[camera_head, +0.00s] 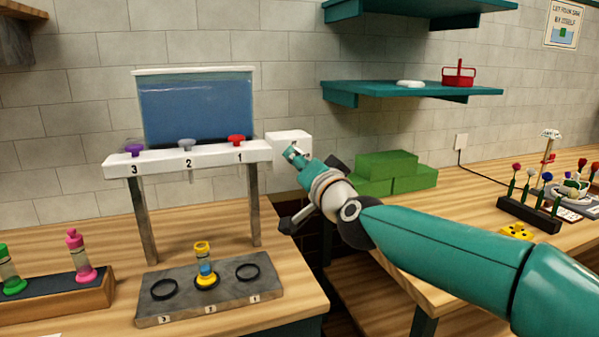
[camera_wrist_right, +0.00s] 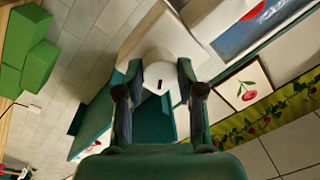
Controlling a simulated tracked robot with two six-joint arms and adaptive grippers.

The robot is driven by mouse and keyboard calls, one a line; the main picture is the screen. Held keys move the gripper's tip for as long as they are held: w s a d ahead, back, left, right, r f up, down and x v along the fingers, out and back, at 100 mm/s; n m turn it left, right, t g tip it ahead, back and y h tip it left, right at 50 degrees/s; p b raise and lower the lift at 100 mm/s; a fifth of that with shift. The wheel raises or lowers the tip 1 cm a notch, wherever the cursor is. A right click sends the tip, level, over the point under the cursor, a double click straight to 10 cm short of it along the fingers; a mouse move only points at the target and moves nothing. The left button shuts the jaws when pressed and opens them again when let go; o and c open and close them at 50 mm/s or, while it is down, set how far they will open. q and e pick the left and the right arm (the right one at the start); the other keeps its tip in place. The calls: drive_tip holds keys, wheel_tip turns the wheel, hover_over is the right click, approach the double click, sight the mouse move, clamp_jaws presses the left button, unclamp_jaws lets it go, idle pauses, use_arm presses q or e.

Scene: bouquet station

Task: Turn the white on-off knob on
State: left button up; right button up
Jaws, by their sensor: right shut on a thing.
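The white on-off knob (camera_wrist_right: 165,72) shows in the right wrist view as a round white piece with a short black mark, between my two fingers. My right gripper (camera_wrist_right: 159,88) is shut on it. In the head view my right gripper (camera_head: 296,156) reaches the white box (camera_head: 290,139) at the right end of the dispenser. There the knob is hidden by the gripper. I cannot tell from the mark whether the knob is on or off. My left gripper is not in view.
The dispenser stand (camera_head: 187,161) carries a blue tank (camera_head: 197,107) and purple, grey and red knobs. Below it a grey tray (camera_head: 180,312) holds a yellow-capped vial (camera_head: 204,265). Green blocks (camera_head: 386,164) sit right of my gripper. Teal shelves (camera_head: 420,89) hang above.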

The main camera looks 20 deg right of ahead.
drive_tip(key=shift+f+m+h+b, duration=0.15)
drive_tip(key=shift+m+b, duration=0.45)
drive_tip(key=shift+m, duration=1.4)
drive_tip(key=shift+f+m+h+b, duration=0.15)
drive_tip(key=shift+m+b, duration=0.4)
drive_tip(key=shift+m, duration=1.45)
drive_tip(key=o, duration=1.1)
drive_tip(key=shift+d, duration=0.1)
drive_tip(key=shift+o, duration=0.2)
drive_tip(key=shift+r, duration=0.1)
drive_tip(key=s, duration=1.2)
drive_tip(key=shift+d+f, duration=0.15)
drive_tip(key=shift+f, duration=0.3)
